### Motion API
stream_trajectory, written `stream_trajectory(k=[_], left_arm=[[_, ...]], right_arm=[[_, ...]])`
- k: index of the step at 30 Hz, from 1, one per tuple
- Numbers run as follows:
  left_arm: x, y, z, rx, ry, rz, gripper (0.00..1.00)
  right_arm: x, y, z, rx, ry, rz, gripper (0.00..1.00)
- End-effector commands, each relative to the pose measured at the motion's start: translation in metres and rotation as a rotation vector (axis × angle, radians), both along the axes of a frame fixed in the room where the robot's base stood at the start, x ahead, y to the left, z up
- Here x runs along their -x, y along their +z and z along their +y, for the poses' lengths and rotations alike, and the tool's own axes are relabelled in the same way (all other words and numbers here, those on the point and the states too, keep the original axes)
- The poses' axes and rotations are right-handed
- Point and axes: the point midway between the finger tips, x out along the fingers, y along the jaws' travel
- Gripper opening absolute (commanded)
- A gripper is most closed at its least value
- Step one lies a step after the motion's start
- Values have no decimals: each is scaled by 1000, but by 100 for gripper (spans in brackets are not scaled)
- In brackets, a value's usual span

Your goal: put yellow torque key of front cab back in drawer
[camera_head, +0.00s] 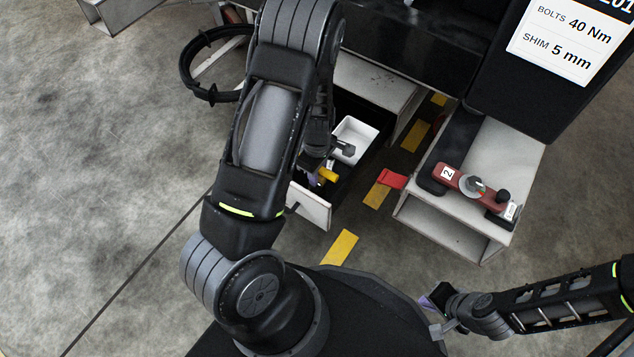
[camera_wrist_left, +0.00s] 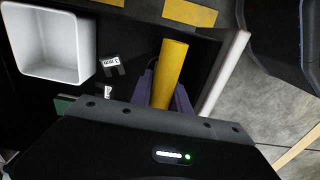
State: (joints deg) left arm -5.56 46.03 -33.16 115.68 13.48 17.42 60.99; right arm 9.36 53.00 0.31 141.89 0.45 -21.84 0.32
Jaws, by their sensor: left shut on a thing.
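The yellow torque key (camera_head: 328,175) is in my left gripper (camera_head: 319,170), over the open drawer (camera_head: 310,207). In the left wrist view the yellow handle (camera_wrist_left: 171,68) stands between the purple fingers of my left gripper (camera_wrist_left: 165,95), which are shut on it. The dark drawer interior lies around and below it; whether the key touches the drawer floor I cannot tell. The key's far end is hidden. My right gripper (camera_head: 436,301) is low at the right, away from the drawer; its finger gap is not clear.
A white bin (camera_head: 366,131) sits in the drawer, with a grey-headed part by it; it also shows in the wrist view (camera_wrist_left: 83,45). A red tool labelled 2 (camera_head: 470,184) lies on the light box at right. A red tab (camera_head: 393,179) and yellow floor marks lie between.

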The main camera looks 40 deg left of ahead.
Motion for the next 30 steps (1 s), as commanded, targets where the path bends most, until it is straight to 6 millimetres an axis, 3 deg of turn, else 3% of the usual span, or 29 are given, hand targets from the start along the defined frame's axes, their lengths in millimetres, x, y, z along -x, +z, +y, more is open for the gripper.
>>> stream_trajectory(k=[9,23,24,30], left_arm=[[0,-47,0,0,0,1,0],[0,-52,0,0,0,0,0],[0,-51,0,0,0,0,25],[0,-51,0,0,0,1,41]], right_arm=[[-3,-27,1,2,-4,-9,0],[-5,-29,1,2,-6,-13,0],[-5,-28,1,2,-6,-13,0],[-5,-28,1,2,-6,-13,0]])
